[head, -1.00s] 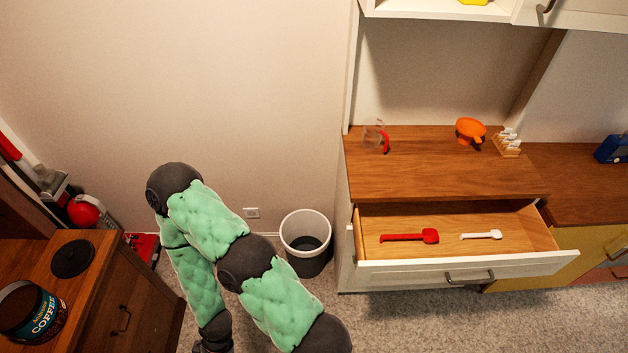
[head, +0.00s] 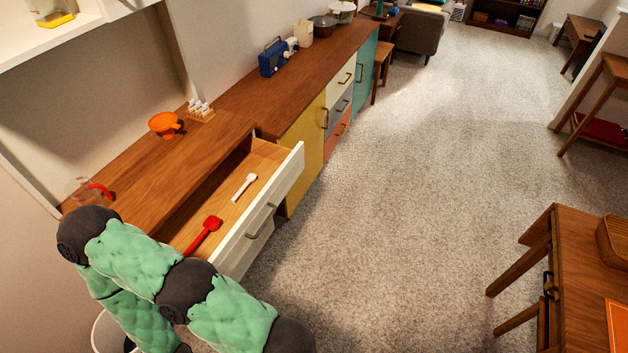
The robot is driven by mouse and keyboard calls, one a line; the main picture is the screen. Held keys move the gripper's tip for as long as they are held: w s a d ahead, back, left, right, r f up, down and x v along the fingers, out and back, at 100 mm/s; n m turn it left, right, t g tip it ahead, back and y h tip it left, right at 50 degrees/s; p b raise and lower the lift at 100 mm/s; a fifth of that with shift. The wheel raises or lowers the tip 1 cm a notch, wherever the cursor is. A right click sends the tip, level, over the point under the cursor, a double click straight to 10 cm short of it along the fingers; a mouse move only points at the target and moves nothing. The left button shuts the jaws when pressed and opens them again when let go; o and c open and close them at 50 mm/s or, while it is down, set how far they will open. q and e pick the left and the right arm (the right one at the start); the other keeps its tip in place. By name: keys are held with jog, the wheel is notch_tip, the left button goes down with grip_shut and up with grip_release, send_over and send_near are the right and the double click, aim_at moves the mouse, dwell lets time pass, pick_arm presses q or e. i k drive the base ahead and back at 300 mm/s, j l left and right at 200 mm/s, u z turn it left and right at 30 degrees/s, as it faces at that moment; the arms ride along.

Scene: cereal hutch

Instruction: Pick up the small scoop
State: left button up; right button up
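The open drawer (head: 289,178) of the hutch holds two scoops. The white scoop (head: 244,186) is the smaller one and lies toward the far end of the drawer. The red scoop (head: 205,235) is larger and lies nearer to my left arm. Both lie flat and apart from each other. My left arm comes in at the lower left, in front of the near end of the drawer, and its gripper is out of the picture. My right arm and gripper do not show.
On the hutch top stand an orange funnel (head: 165,124), a clear measuring cup (head: 84,191) with a red handle and a small rack (head: 200,111). A blue radio (head: 272,58) stands on the farther counter. Carpet (head: 400,190) is clear to the right; a wooden table (head: 580,270) stands at lower right.

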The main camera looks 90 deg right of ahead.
aim_at(251, 178)
jog(key=z, duration=2.3)
jog(key=l+u, duration=0.15)
jog(key=u, duration=0.3)
jog(key=i+l+u, duration=0.1)
jog(key=u, duration=0.35)
jog(key=l+u, duration=0.3)
jog(key=u, duration=0.15)
jog(key=l+u, duration=0.15)
jog(key=u, duration=0.3)
